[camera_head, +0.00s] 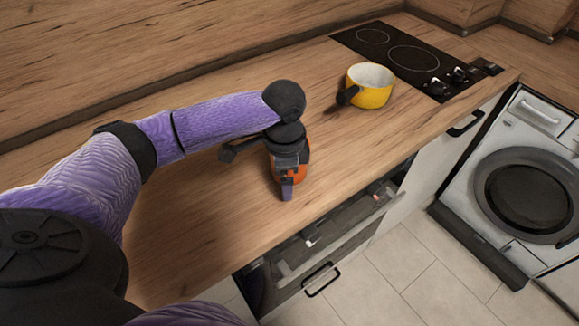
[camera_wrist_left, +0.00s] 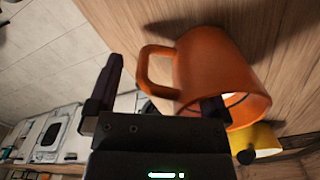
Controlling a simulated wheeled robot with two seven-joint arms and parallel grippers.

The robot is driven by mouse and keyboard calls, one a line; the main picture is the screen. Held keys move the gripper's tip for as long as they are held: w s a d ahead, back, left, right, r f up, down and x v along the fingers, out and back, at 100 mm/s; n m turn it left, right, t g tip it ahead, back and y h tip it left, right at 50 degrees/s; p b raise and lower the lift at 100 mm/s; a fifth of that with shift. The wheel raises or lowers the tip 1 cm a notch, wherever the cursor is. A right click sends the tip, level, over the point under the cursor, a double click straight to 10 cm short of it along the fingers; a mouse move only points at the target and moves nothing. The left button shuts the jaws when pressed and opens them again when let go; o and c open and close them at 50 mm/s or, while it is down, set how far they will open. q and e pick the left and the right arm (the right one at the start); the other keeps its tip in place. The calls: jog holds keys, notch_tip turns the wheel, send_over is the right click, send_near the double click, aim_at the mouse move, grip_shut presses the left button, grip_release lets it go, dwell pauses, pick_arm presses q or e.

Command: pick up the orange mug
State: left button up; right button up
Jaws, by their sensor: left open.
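The orange mug (camera_head: 299,175) stands on the wooden counter, mostly hidden under my left gripper (camera_head: 287,182) in the head view. In the left wrist view the orange mug (camera_wrist_left: 222,62) shows its side, its rim and its handle (camera_wrist_left: 150,72) pointing left. My left gripper (camera_wrist_left: 160,82) is open, with the handle between its two fingers in that picture. The right finger overlaps the mug's rim; I cannot tell whether it touches. My right gripper is not in view.
A yellow pot (camera_head: 368,92) with a dark handle stands to the right, near the black cooktop (camera_head: 400,58). An open dishwasher or drawer (camera_head: 330,240) lies below the counter's front edge. A washing machine (camera_head: 520,190) stands at the right. The counter in front of the pot is clear.

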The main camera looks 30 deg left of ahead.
pick_arm(q)
grip_shut()
dwell(0.4)
